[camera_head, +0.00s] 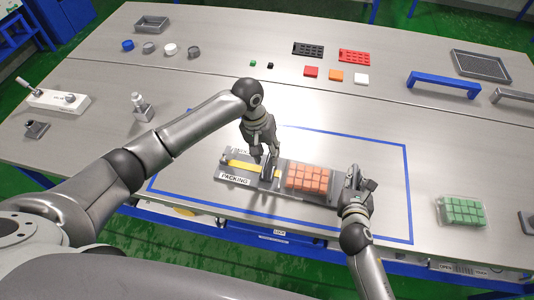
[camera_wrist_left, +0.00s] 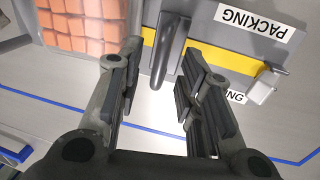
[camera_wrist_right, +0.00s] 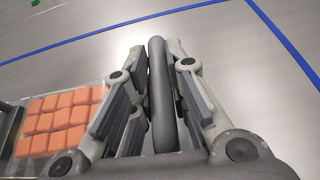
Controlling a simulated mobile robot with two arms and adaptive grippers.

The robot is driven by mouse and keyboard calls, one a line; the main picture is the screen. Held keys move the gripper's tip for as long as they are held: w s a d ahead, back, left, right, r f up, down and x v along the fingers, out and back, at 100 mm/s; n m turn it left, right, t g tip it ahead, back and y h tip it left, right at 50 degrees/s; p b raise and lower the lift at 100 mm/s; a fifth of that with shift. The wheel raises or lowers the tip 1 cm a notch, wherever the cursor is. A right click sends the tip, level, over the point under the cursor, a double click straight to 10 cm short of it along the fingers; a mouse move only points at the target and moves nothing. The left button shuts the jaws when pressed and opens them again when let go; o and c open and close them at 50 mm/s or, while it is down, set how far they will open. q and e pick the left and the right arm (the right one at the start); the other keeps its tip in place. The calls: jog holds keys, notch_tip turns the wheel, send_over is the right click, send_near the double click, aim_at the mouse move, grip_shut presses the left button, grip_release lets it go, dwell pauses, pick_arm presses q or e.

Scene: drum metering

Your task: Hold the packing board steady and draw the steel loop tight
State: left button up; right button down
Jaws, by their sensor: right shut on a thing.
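The packing board (camera_head: 223,171) is a grey plate with a PACKING label, a yellow strip and a clear tray of orange blocks (camera_head: 307,179). A dark grey upright bar (camera_wrist_left: 168,50), possibly part of the steel loop, stands across the yellow strip in the left wrist view. My left gripper (camera_head: 270,163) is open just over it, its fingers apart on either side. My right gripper (camera_head: 356,178) is at the board's right end. It is shut on a grey bar handle (camera_wrist_right: 159,95), which stands between its fingers in the right wrist view.
A blue outline (camera_head: 410,190) surrounds the board on the table. A clear tray of green blocks (camera_head: 461,211) lies to the right. A blue handle (camera_head: 443,84), red tray (camera_head: 354,57) and black tray (camera_head: 308,49) sit farther back.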

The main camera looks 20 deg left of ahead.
pick_arm(q)
jog(key=shift+d+f, duration=0.1)
jog(key=shift+f, duration=0.4)
jog(key=shift+c, duration=0.2)
grip_shut()
